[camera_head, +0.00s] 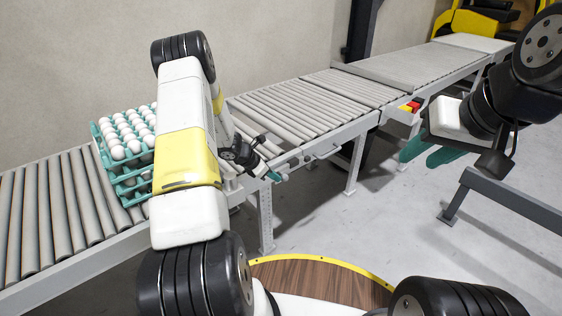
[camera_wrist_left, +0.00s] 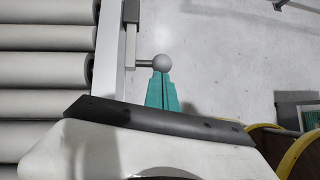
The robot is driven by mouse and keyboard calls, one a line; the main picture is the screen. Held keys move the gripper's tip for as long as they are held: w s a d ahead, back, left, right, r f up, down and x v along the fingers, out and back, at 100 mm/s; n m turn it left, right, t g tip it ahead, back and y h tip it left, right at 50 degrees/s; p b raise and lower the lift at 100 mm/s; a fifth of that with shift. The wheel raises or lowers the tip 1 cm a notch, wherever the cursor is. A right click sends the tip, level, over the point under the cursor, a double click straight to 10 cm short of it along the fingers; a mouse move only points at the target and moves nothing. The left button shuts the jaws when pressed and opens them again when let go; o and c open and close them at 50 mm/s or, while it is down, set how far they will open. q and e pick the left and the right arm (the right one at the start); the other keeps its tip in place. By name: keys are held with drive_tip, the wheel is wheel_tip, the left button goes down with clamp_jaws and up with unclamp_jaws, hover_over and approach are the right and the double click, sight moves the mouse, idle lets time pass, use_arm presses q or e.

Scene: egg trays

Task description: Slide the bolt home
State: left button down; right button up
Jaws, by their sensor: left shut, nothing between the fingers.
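In the left wrist view a bolt shows as a round grey knob (camera_wrist_left: 162,62) on a short dark rod that joins a light bracket (camera_wrist_left: 130,45) at the conveyor's side rail. My left gripper (camera_wrist_left: 160,76) has its teal fingers shut together and empty, with the tips right at the knob; I cannot tell whether they touch it. In the head view my left gripper (camera_head: 274,176) is beside the conveyor's near rail, and the bolt is too small to make out there. My right gripper (camera_head: 428,152) hangs at the right, its teal fingers apart and empty, away from the conveyor.
A roller conveyor (camera_head: 300,108) runs from the lower left to the back right. Stacked teal egg trays (camera_head: 130,190) with white eggs stand on it, partly behind my left arm.

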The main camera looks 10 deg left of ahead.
sight(282, 170)
use_arm(q)
drive_tip(key=shift+w+d, duration=0.65)
drive_tip(key=shift+w, duration=0.15)
drive_tip(key=shift+w+d, duration=0.6)
drive_tip(key=shift+w, duration=0.2)
drive_tip(key=shift+r, duration=0.1)
drive_tip(key=shift+s+a+r, duration=0.15)
drive_tip(key=shift+a+r, duration=0.05)
drive_tip(key=shift+r, duration=0.3)
drive_tip(key=v, duration=0.9)
drive_tip(key=shift+s+a+f, duration=0.15)
drive_tip(key=shift+a+f, duration=0.05)
